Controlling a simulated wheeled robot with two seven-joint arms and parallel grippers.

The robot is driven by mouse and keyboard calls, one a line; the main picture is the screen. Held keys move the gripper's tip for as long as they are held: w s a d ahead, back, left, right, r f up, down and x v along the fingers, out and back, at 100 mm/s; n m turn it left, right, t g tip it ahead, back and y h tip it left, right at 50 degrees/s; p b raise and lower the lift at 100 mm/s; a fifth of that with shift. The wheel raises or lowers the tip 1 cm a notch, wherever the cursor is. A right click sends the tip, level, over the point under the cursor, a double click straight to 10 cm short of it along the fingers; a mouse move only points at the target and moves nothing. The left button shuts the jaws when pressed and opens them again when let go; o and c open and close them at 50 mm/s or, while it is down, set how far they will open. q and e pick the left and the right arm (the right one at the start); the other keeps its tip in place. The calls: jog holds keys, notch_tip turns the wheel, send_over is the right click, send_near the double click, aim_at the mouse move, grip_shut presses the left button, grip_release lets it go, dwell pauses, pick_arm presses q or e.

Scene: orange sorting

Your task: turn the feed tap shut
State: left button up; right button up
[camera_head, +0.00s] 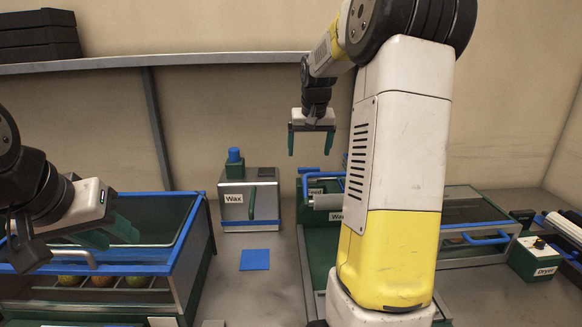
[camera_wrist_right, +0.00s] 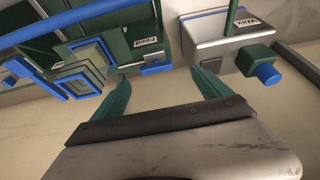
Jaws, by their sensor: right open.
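The feed unit is a green housing with a white label reading Feed (camera_head: 317,192), partly hidden behind my right arm. In the right wrist view the Feed label (camera_wrist_right: 145,42) is at the upper left, with a small blue piece (camera_wrist_right: 157,67) beside it; I cannot tell for sure whether this is the tap's handle. My right gripper (camera_head: 311,145) is open and empty, in the air above the feed unit, fingers pointing down. In the wrist view its fingertips (camera_wrist_right: 160,82) are apart with nothing between them. My left gripper (camera_head: 120,238) appears open and empty over the glass-topped bin at the left.
A grey Wax box (camera_head: 234,212) with a blue-capped knob stands left of the feed unit. A blue square (camera_head: 255,260) lies on the bench (camera_head: 258,297). A blue-rimmed bin (camera_head: 196,235) holds fruit at left. A Dryer box (camera_head: 533,262) is at right.

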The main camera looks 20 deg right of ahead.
aim_at(309, 169)
jog(key=x, duration=0.6)
jog(key=d+x, duration=0.1)
jog(key=x, duration=0.2)
jog(key=shift+w+r, duration=0.1)
jog(key=shift+w, duration=0.3)
jog(key=c, duration=1.4)
jog(key=shift+o, duration=0.2)
